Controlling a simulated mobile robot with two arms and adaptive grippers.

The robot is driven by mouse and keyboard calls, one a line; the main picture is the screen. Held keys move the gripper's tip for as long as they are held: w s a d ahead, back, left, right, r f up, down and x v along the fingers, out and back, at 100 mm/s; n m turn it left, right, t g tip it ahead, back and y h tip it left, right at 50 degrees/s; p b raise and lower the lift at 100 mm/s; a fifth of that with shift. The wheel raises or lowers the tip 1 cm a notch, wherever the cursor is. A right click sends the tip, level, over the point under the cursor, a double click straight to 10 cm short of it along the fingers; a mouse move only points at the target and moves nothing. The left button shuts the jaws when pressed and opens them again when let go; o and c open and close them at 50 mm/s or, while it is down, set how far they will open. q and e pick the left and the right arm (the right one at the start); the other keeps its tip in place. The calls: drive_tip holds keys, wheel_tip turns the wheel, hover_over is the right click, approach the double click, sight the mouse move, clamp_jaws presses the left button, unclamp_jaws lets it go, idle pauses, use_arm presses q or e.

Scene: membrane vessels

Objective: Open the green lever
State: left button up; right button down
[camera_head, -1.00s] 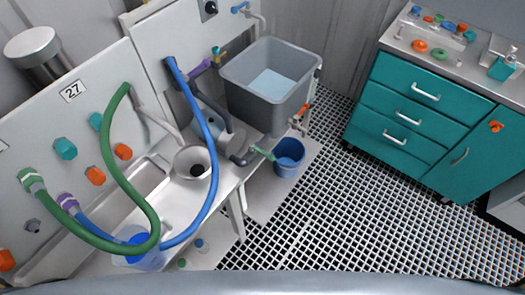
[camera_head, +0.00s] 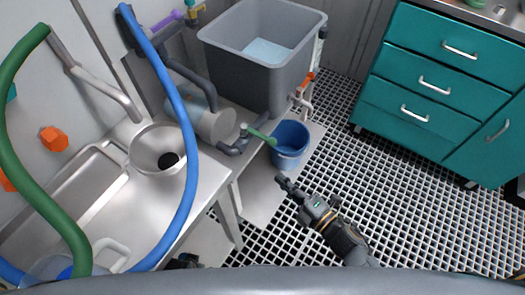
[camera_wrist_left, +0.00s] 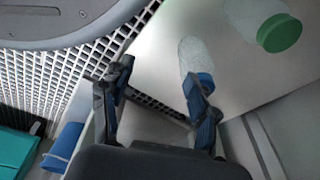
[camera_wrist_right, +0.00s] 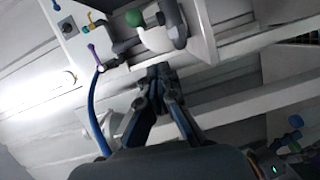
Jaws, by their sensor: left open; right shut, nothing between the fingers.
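The green lever (camera_head: 259,134) sits on the end of the grey pipe below the large grey tank. It slants down to the right, and its end overlaps the rim of the blue bucket in the head view. My right gripper (camera_head: 281,183) is shut and empty, in front of and below the lever and apart from it. Its closed fingers also show in the right wrist view (camera_wrist_right: 160,74), where a green rounded part (camera_wrist_right: 133,17) lies above them; I cannot tell whether it is the lever. My left gripper (camera_wrist_left: 158,92) is open, its fingers apart near a blue-capped bottle.
The blue bucket (camera_head: 290,145) stands beyond my right gripper. The grey tank (camera_head: 225,50) and its pipe are above. A blue hose (camera_head: 191,150) and green hose (camera_head: 35,190) hang over the bench. A green-capped bottle (camera_wrist_left: 279,32) is near my left gripper. The grid floor is clear.

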sight(258, 135)
use_arm(q)
drive_tip(key=shift+w+r, duration=0.75)
drive_tip(key=shift+w, duration=0.2)
use_arm(e)
drive_tip(key=w+a+r+n, duration=0.1)
drive_tip(key=w+a, duration=0.4)
drive_tip(key=w, duration=0.5)
drive_tip(key=shift+w+a+r+y, duration=0.2)
drive_tip(key=shift+w+y, duration=0.1)
drive_tip(key=shift+y, duration=0.1)
use_arm(q)
drive_tip(key=shift+s+b, duration=0.15)
drive_tip(key=shift+b, duration=0.15)
use_arm(e)
drive_tip(key=shift+d+f, duration=0.1)
drive_tip(key=shift+d, duration=0.05)
use_arm(q)
drive_tip(key=shift+r, duration=0.35)
use_arm(e)
drive_tip(key=shift+w+d+n+g+y, duration=0.2)
drive_tip(key=shift+w+n+g+y, duration=0.1)
drive_tip(key=shift+n+g+y, duration=0.3)
